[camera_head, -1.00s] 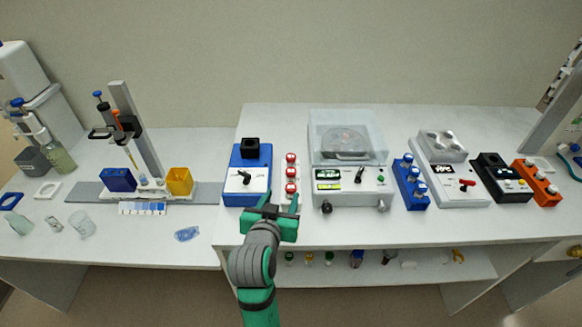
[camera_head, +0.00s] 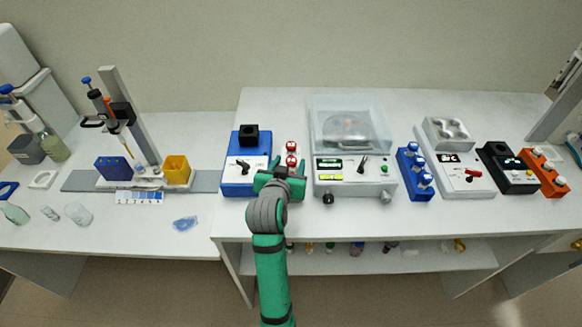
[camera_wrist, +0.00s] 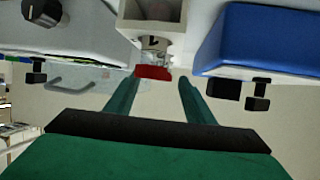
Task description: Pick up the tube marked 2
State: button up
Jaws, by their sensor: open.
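Red-capped tubes stand in a column between the blue device and the centrifuge. In the head view I see a far tube (camera_head: 291,147) and a middle tube (camera_head: 291,161); the nearest spot is hidden by my gripper (camera_head: 281,174). In the wrist view a red-capped tube (camera_wrist: 153,62) stands in a pale square holder (camera_wrist: 128,20), with a dark mark on its label that I cannot read for sure. My gripper (camera_wrist: 160,80) is open, its two green fingers close to this red cap, nearer the left finger. Which tube bears the 2 I cannot tell.
The blue device (camera_head: 238,177) stands close on the left of the tubes and the centrifuge (camera_head: 352,177) on the right. A blue rack with white-capped tubes (camera_head: 415,172) is further right. The bench's front edge lies under my arm.

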aim_at(291, 161)
jog(key=shift+x, duration=1.5)
jog(key=shift+d, duration=0.1)
jog(key=c, duration=1.1)
jog(key=shift+c, duration=0.2)
